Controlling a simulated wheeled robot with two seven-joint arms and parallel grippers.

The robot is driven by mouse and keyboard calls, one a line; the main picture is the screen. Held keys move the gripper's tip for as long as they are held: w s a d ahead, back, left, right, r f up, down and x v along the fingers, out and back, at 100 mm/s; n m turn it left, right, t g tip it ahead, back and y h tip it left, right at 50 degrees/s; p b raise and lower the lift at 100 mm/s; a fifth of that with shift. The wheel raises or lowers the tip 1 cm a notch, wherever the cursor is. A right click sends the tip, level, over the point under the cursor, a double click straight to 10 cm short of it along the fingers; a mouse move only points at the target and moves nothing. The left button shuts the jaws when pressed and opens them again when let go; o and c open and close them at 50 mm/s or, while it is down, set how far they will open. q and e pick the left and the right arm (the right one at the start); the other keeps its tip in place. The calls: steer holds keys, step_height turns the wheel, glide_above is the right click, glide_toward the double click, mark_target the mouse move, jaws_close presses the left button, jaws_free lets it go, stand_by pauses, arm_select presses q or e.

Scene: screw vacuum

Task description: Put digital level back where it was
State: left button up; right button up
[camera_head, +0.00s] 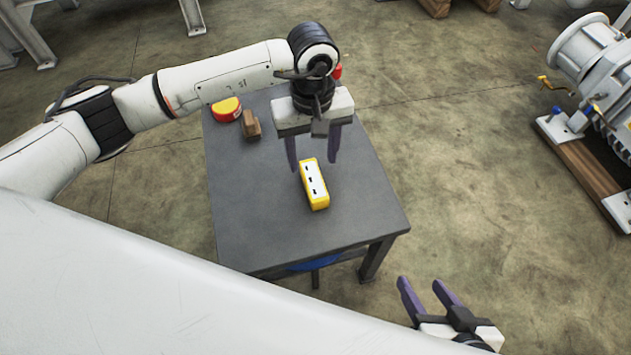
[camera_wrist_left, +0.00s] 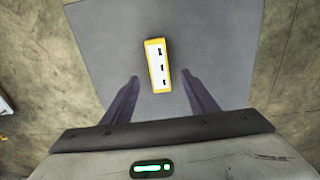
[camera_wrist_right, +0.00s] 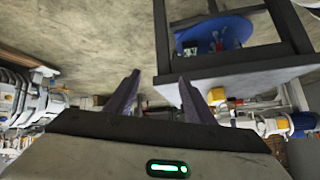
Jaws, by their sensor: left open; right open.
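The digital level (camera_head: 314,184) is a yellow block with a white face and dark marks. It lies on the grey table (camera_head: 250,220), near the middle. My left gripper (camera_head: 313,167) is open above the table, with its purple fingers apart and nothing between them. In the left wrist view the level (camera_wrist_left: 157,66) lies ahead of the two fingertips (camera_wrist_left: 160,80), roughly centred between them. My right gripper (camera_head: 422,284) is open and empty, off the table's front right side. In the right wrist view its fingers (camera_wrist_right: 160,78) are apart with the table's underside beyond.
A red and yellow round thing (camera_head: 226,109) and a brown block (camera_head: 251,125) sit at the table's back left. A blue round thing (camera_wrist_right: 215,35) is under the table. A grey machine (camera_head: 590,60) on a wooden base stands at the right. Floor between is clear.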

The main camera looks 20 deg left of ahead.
mark_target(314, 178)
arm_select(q)
step_height(314, 178, down, 4)
steer(key=shift+s+d+f+b, duration=0.1)
steer(key=shift+b, duration=0.3)
steer(key=f, duration=0.1)
steer(key=f+b, duration=0.1)
steer(key=f, duration=0.3)
steer(key=shift+w+f+b, duration=0.15)
steer(key=shift+w+b, duration=0.1)
steer(key=shift+b, duration=0.1)
steer(key=c, duration=1.3)
jaws_close()
arm_select(e)
steer(key=shift+w+a+f+n+g, duration=0.25)
steer(key=shift+a+f+n+g, duration=0.15)
steer(key=shift+a+f+g, duration=0.3)
steer(key=shift+f, duration=0.1)
